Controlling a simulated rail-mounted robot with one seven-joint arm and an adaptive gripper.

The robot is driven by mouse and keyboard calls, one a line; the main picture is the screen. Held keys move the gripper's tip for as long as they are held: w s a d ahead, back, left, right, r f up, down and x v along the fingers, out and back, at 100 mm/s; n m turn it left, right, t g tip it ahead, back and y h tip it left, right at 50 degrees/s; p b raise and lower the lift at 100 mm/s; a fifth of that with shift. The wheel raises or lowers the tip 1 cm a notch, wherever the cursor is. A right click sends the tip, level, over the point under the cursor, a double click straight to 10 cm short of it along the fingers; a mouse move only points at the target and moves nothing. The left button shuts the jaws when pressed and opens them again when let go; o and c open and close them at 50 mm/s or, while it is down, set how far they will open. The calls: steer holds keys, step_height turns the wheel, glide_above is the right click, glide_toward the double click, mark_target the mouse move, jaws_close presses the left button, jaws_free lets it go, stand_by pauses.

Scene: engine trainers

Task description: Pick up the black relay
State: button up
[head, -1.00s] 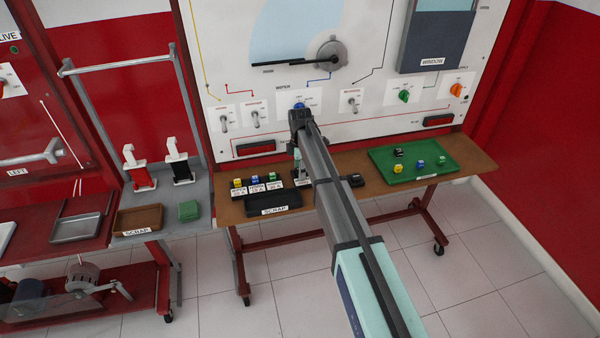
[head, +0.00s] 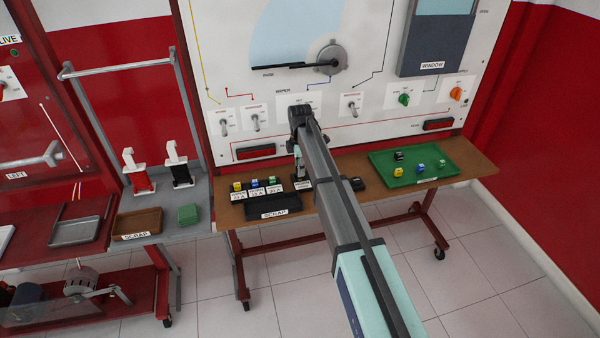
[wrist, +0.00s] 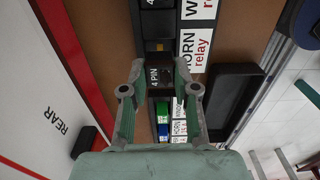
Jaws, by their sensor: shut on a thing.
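My gripper (wrist: 160,78) is shut on a black relay (wrist: 160,76) marked "4 PIN" in the wrist view. One finger lies on each side of it. In the head view my gripper (head: 299,168) is above the wooden bench, beside the labelled fuse row, and my arm hides much of it. I cannot tell whether the relay is clear of the black strip (wrist: 157,22) below it. A white "HORN relay" label (wrist: 194,50) is beside the relay.
A green tray (head: 378,166) at right holds small coloured blocks and a black one (head: 399,156). The upright panel (head: 390,122) stands close behind my gripper.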

step_height(320, 180, up, 24)
steer(key=p, duration=0.1)
steer(key=shift+f+p, duration=0.25)
steer(key=shift+p, duration=0.15)
stand_by(0.8)
stand_by(1.4)
steer(key=shift+p, duration=0.4)
